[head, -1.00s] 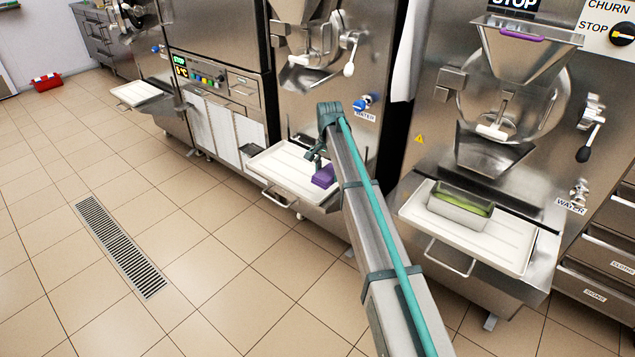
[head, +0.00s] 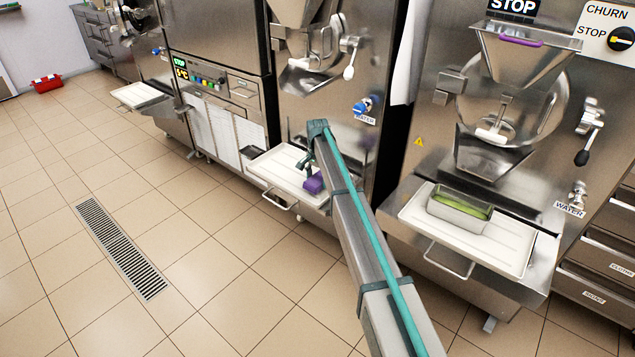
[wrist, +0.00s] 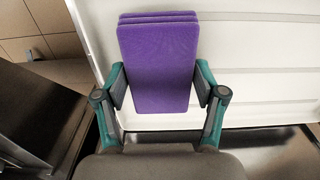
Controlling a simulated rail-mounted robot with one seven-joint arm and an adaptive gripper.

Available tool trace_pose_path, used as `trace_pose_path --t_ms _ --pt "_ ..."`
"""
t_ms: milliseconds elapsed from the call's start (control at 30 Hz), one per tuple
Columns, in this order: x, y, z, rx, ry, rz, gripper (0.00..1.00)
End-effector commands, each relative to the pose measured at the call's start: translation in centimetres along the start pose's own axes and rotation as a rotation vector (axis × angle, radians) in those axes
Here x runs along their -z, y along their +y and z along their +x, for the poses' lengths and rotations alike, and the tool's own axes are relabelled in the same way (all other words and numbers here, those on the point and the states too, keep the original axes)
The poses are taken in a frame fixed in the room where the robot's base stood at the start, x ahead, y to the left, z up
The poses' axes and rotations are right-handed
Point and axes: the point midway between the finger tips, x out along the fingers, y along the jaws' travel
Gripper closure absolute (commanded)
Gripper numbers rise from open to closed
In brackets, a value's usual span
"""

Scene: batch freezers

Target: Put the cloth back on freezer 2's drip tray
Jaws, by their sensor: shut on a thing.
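The purple folded cloth (wrist: 158,62) is between the two fingers of my gripper (wrist: 160,88) in the wrist view, and the fingers are shut on its sides. In the head view the cloth (head: 314,184) shows beside my gripper (head: 305,165), over the white drip tray (head: 270,169) of the middle freezer. The tray (wrist: 255,60) fills the background behind the cloth in the wrist view. I cannot tell whether the cloth touches the tray. No freezer number is readable.
The right freezer's tray (head: 412,212) holds a metal pan (head: 456,218) with green contents. Another white tray (head: 138,95) juts out at the far left. A floor drain (head: 120,248) and a red box (head: 46,83) lie on the tiled floor.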

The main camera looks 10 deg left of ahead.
Motion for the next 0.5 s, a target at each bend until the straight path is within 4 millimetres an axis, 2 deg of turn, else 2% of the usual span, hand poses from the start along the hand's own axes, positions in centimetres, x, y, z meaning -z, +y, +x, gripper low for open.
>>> trace_pose_path --t_ms 133,500 --pt "-0.1 0.1 1.5 0.000 0.000 0.000 0.63" --pt "-0.1 0.1 1.9 0.000 0.000 0.000 0.63"
